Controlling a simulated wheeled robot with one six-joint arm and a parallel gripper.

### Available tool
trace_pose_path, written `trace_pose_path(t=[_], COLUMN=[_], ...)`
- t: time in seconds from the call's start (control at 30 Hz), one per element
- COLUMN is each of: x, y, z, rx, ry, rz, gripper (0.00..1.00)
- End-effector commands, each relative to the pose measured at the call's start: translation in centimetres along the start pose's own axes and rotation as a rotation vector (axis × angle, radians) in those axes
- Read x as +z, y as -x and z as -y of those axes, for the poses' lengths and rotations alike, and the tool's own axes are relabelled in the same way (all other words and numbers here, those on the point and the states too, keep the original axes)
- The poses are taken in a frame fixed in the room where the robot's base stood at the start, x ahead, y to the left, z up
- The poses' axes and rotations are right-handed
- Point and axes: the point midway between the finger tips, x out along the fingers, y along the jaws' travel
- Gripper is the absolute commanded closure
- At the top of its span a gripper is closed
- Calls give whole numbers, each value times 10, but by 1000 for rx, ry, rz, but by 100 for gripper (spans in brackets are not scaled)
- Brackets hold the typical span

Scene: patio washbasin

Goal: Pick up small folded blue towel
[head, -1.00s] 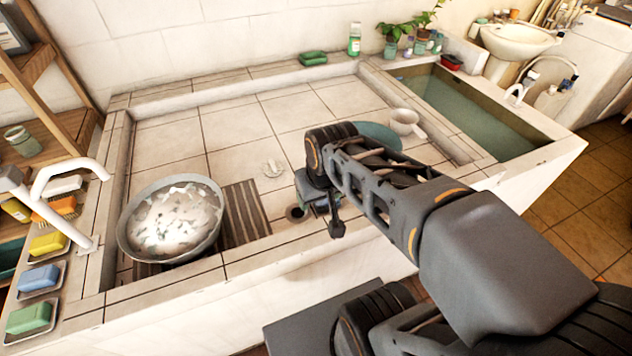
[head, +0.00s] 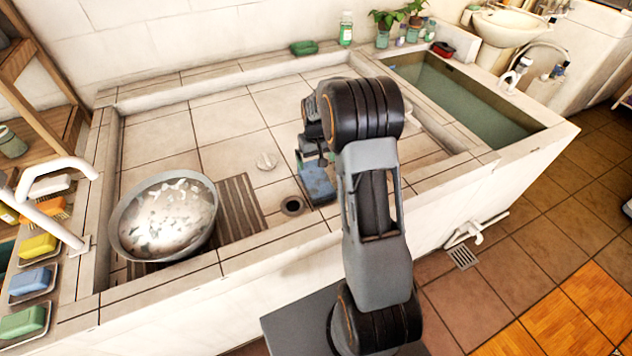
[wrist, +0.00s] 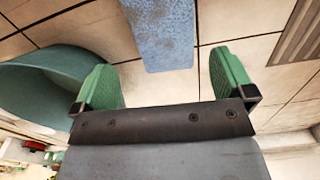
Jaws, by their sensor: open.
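The small folded blue towel (head: 318,183) lies on the tiled floor of the basin, partly hidden by my arm in the head view. In the wrist view the towel (wrist: 163,32) is at the top middle, in front of the gap between the fingers. My gripper (wrist: 165,78) has two green-padded fingers spread wide with nothing between them. In the head view my gripper is mostly hidden behind my arm.
A drain hole (head: 292,205) is just left of the towel. A teal basin (wrist: 50,85) is close beside my left finger in the wrist view. A water-filled trough (head: 465,105) lies right.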

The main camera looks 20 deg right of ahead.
Motion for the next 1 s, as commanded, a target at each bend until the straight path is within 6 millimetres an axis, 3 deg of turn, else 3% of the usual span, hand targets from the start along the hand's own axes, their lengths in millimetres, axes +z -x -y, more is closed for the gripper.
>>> trace_pose_path(t=[0.23,0.53,0.8,1.0], x=[1,1,4,3], y=[-40,-58,-93,-105], z=[0,1,1,1], rx=[0,0,0,0], ry=[0,0,0,0], rz=[3,1,2,0], gripper=[0,0,0,0])
